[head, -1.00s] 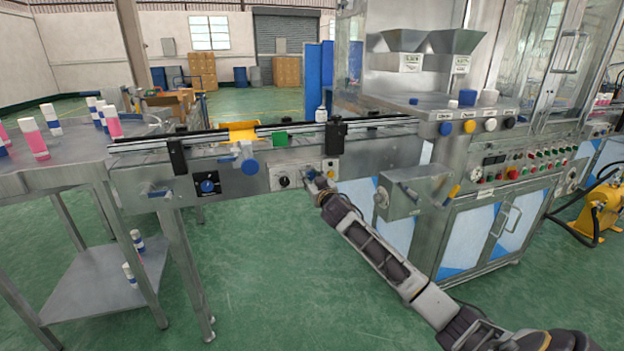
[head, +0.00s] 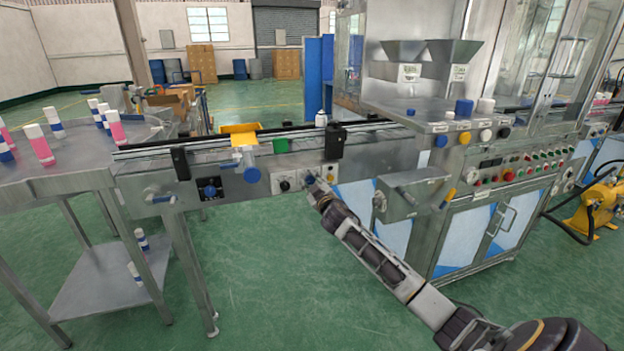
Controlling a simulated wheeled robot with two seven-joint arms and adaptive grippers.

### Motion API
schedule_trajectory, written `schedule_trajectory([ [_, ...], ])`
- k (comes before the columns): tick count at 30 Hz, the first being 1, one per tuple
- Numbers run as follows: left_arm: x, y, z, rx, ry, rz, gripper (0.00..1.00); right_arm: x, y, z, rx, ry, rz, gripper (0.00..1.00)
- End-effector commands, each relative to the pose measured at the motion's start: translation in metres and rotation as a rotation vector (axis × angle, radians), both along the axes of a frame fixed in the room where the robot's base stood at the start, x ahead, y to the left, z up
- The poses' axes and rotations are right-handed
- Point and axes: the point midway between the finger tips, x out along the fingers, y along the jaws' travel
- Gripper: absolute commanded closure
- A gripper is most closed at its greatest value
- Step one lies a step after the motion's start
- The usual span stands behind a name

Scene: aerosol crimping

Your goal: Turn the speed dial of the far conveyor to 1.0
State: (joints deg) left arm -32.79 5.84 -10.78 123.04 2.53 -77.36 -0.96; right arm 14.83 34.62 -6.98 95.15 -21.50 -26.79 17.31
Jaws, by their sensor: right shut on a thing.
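The conveyor (head: 225,165) runs along the front of the line, from the round table to the filling machine. A grey control panel (head: 294,180) on its front side carries a black knob (head: 284,186) with a pale pointer and a yellow button (head: 330,178). My right gripper (head: 309,181) is at this panel, between the knob and the button. It is shut on what seems to be a small dial, which the fingers hide. The dial's setting cannot be read. A separate blue dial (head: 209,190) on a black plate sits further left. My left gripper is out of view.
The round steel table (head: 85,165) at left holds several pink and white bottles. A blue knob (head: 251,174) and a metal box with a handle (head: 408,190) stick out on either side of the panel.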

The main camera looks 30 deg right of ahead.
Motion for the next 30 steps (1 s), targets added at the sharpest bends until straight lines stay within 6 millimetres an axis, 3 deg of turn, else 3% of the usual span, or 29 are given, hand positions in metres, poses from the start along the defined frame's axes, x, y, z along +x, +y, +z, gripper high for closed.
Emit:
schedule_trajectory([
  [14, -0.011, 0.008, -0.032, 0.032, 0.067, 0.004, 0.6, 0.0, 0.001, 0.0, -0.301, 0.075, 0.001, 0.94],
  [18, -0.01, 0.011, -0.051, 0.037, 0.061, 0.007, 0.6, 0.0, 0.001, -0.001, -0.377, 0.093, 0.002, 0.94],
  [30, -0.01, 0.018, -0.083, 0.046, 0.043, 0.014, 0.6, 0.0, 0.001, -0.001, -0.515, 0.127, 0.002, 0.94],
])
